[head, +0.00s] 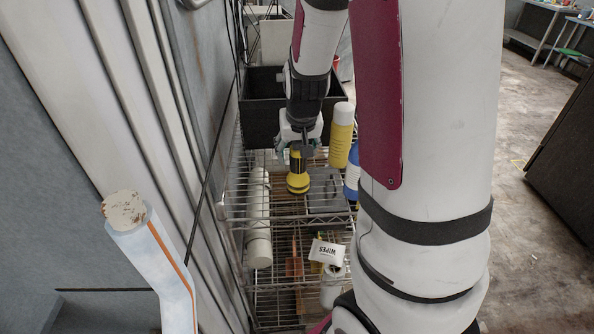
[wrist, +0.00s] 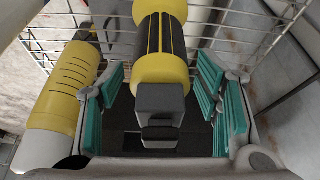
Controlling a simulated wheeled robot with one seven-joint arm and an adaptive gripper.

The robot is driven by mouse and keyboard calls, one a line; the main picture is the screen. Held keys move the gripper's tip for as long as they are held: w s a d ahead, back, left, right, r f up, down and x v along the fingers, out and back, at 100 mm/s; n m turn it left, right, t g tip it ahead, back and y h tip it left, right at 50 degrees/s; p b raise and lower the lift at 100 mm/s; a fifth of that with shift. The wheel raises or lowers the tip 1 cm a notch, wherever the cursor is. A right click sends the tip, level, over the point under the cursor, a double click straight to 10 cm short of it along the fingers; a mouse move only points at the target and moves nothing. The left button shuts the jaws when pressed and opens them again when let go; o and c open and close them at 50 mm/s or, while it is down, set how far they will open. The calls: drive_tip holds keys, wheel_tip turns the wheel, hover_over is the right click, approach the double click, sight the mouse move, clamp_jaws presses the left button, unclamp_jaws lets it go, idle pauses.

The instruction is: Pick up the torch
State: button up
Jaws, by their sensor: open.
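The yellow and black torch (head: 298,180) is at the top level of the wire shelf, directly below my gripper (head: 297,142) in the head view. In the wrist view the torch (wrist: 160,38) runs up the middle of the picture, between the teal finger pads of my gripper (wrist: 162,85). The pads stand apart on both sides of it, and I see a gap on each side. My gripper is open. Its upper end is partly hidden by my gripper in the head view.
A black bin (head: 262,100) is behind. A pale pipe-like cylinder (head: 258,215) lies left. A WIPES pack (head: 327,252) is lower down.

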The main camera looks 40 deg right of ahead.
clamp_jaws()
drive_tip(key=shift+r, duration=0.1)
idle(0.4)
drive_tip(key=shift+r, duration=0.65)
wheel_tip(320, 180, up, 2)
drive_tip(key=shift+s+r, duration=0.1)
drive_tip(key=shift+r, duration=0.05)
drive_tip(key=s+b, duration=0.3)
drive_tip(key=s, duration=1)
drive_tip(key=shift+s+d+r, duration=0.2)
drive_tip(key=shift+r, duration=0.2)
